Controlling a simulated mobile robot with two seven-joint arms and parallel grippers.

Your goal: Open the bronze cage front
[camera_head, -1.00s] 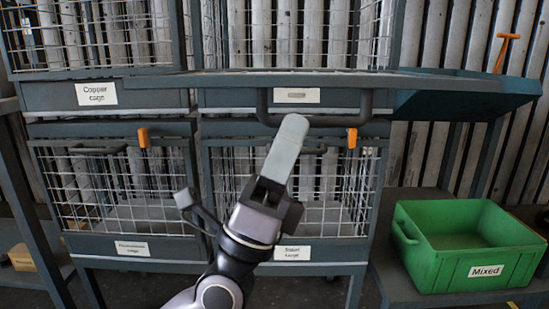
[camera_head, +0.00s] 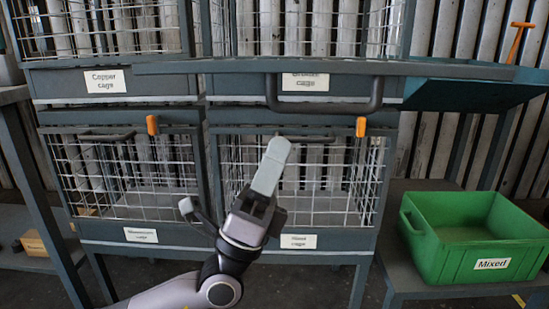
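The bronze cage (camera_head: 322,25) is at the top right of the rack. The dark handle (camera_head: 325,108) hangs below this bar. My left gripper (camera_head: 276,150) points up before the lower right cage, below the handle and seemingly apart from it. My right gripper is out of view.
The copper cage (camera_head: 105,82) is at upper left. Two lower cages have orange latches (camera_head: 152,125) (camera_head: 361,127) and look closed. A green Mixed bin (camera_head: 440,250) stands at right. A teal tray (camera_head: 440,92) with an orange-handled tool (camera_head: 516,42) is behind the front's right end.

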